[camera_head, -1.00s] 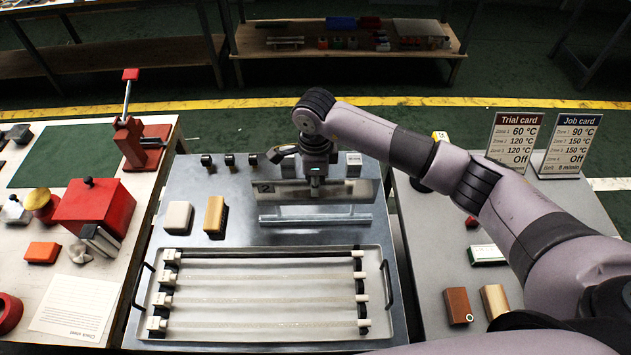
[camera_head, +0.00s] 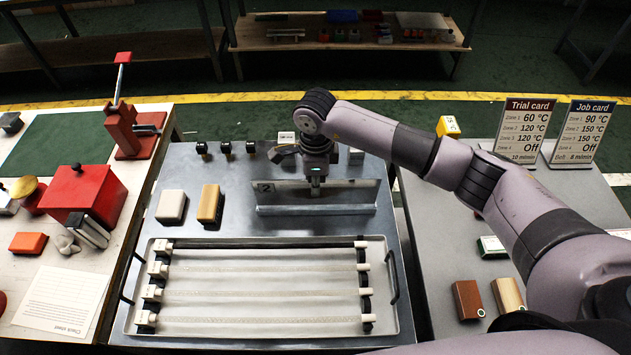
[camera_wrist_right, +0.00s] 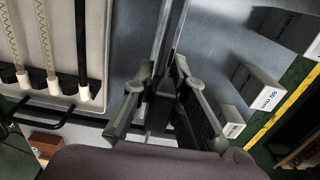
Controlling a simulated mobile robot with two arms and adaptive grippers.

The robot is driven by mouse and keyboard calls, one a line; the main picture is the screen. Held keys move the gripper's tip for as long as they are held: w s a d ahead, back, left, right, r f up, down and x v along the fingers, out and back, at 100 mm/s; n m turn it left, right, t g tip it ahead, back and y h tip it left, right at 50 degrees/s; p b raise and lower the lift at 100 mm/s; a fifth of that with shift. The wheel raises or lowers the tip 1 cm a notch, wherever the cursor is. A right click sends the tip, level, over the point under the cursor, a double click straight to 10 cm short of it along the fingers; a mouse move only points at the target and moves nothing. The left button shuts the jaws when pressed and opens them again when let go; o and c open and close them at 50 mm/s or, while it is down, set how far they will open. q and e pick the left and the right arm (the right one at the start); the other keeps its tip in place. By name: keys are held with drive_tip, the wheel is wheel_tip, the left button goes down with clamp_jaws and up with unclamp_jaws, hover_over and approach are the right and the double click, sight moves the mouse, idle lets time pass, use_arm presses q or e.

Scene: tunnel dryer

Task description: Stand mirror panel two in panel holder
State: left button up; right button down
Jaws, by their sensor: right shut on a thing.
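Mirror panel two (camera_head: 285,194), a thin reflective plate with a "2" label at its upper left, is upright in the head view. My right gripper (camera_head: 316,187) is shut on its upper middle, from above. The panel holder (camera_head: 350,210), a long pale metal bar, runs along the panel's lower edge. The panel's bottom meets the holder in the picture; I cannot tell whether it is fully seated in a slot. In the right wrist view, the fingers (camera_wrist_right: 160,98) close around the panel (camera_wrist_right: 168,35), seen nearly edge-on. My left gripper is not in view.
Black knobs (camera_head: 226,147) line the back. The trial card (camera_head: 522,130) and job card (camera_head: 581,131) stand right.

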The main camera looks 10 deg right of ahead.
sight(316, 205)
drive_tip(key=shift+b, duration=0.75)
idle(1.6)
drive_tip(key=shift+f+b, duration=1.75)
drive_tip(key=c, duration=1.5)
unclamp_jaws()
wheel_tip(316, 205, up, 12)
drive_tip(key=shift+r, duration=0.1)
drive_tip(key=shift+s, duration=0.15)
